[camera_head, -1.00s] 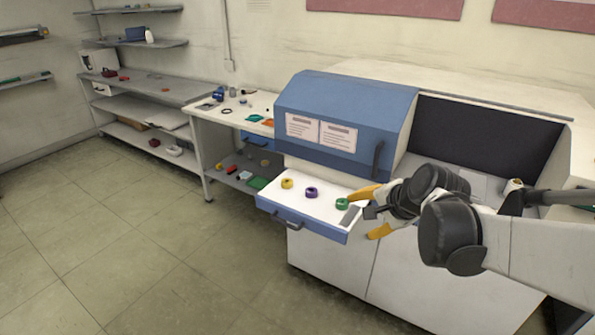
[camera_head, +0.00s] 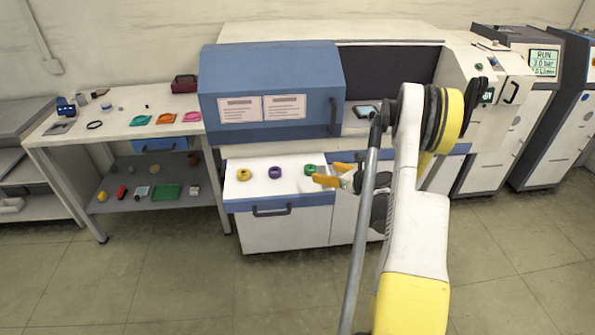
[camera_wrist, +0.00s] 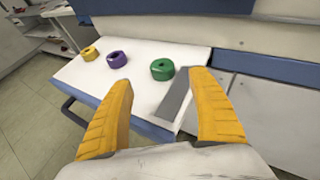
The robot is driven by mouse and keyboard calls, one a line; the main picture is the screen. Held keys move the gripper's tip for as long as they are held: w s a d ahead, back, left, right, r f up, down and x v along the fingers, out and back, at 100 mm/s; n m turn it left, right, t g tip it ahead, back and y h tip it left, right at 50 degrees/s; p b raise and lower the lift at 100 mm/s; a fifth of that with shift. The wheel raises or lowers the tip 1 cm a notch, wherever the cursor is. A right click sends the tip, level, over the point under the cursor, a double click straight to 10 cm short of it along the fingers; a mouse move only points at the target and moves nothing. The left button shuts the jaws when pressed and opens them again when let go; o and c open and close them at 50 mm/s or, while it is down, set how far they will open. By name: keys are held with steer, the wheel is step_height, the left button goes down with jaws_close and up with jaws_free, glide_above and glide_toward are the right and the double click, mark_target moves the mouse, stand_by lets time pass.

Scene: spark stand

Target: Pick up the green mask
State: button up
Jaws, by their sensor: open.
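A green ring-shaped roll (camera_head: 310,170) lies on a white pull-out drawer (camera_head: 255,198) in the head view. It also shows in the wrist view (camera_wrist: 162,69), beyond and between my fingertips and apart from them. A teal-green flat piece (camera_head: 140,121) lies on the worktable at left, far from my gripper. I cannot tell from its look which green thing is the mask. My gripper (camera_head: 331,174), with yellow fingers, is open and empty at the drawer's right end, and it also shows in the wrist view (camera_wrist: 160,80).
A purple roll (camera_head: 275,172) and a yellow roll (camera_head: 244,174) lie left of the green roll. A grey strip (camera_wrist: 174,101) lies right of it. The blue cabinet hood (camera_head: 270,75) rises behind the drawer. Orange (camera_head: 166,119) and pink (camera_head: 191,117) flat pieces lie on the worktable.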

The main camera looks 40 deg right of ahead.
mark_target(312, 169)
steer(key=b+x, duration=0.2)
steer(key=x, duration=0.3)
steer(key=shift+w+d+f, duration=0.15)
steer(key=shift+w+f, duration=0.1)
steer(key=shift+f, duration=0.05)
steer(key=b+x, duration=0.2)
steer(key=x, duration=0.3)
steer(key=shift+s+f+b, duration=0.1)
steer(key=shift+f+b, duration=0.1)
steer(key=shift+b, duration=0.1)
steer(key=shift+r, duration=0.1)
steer(key=c, duration=1)
